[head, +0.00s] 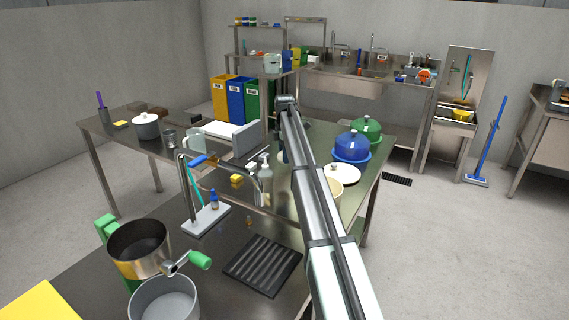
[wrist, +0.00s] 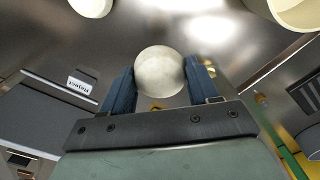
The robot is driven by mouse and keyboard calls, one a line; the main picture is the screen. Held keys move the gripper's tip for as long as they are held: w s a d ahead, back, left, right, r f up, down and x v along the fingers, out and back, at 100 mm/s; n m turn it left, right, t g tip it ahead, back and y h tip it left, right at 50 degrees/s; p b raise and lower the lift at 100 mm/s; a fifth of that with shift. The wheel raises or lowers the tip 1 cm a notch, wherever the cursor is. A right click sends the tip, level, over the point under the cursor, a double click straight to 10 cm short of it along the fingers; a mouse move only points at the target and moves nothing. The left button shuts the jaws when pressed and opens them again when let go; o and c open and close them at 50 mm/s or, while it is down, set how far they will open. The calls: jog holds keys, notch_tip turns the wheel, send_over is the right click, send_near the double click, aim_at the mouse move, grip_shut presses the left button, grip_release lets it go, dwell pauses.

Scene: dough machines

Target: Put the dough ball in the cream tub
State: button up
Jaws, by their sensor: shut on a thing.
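The dough ball (wrist: 160,72) is a pale grey-white ball in the wrist view. My gripper (wrist: 160,80) is shut on it, with one blue finger on each side. The metal worktop lies beyond the ball; the gap between them is hard to judge. A cream tub (wrist: 297,10) shows at the top right corner of the wrist view, apart from the ball and cut off by the frame. In the head view the cream tub (head: 335,186) is partly hidden behind my arm. My gripper and the ball are mostly hidden there by my arm.
A box labelled "Reject" (wrist: 50,105) is left of my gripper in the wrist view. Another pale round thing (wrist: 91,5) is at the top left. In the head view, a white disc (head: 343,173) and blue (head: 351,146) and green (head: 366,129) domes stand near the tub.

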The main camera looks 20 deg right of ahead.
jog(key=s+d+r, duration=0.1)
jog(key=d+r, duration=0.2)
jog(key=d, duration=0.1)
jog(key=s+d+n, duration=0.3)
jog(key=s+n, duration=0.1)
jog(key=s, duration=1.6)
jog(key=shift+s+a+f+n, duration=0.1)
jog(key=shift+f+n, duration=0.75)
jog(key=shift+f, duration=0.85)
jog(key=shift+s+a+f+n, duration=0.1)
jog(key=shift+f+n, duration=0.8)
jog(key=shift+f, duration=0.8)
jog(key=shift+a+f+n, duration=0.1)
jog(key=shift+f+n, duration=0.75)
jog(key=shift+f, duration=0.85)
jog(key=o, duration=0.9)
jog(key=shift+f, duration=0.1)
jog(key=shift+c, duration=0.2)
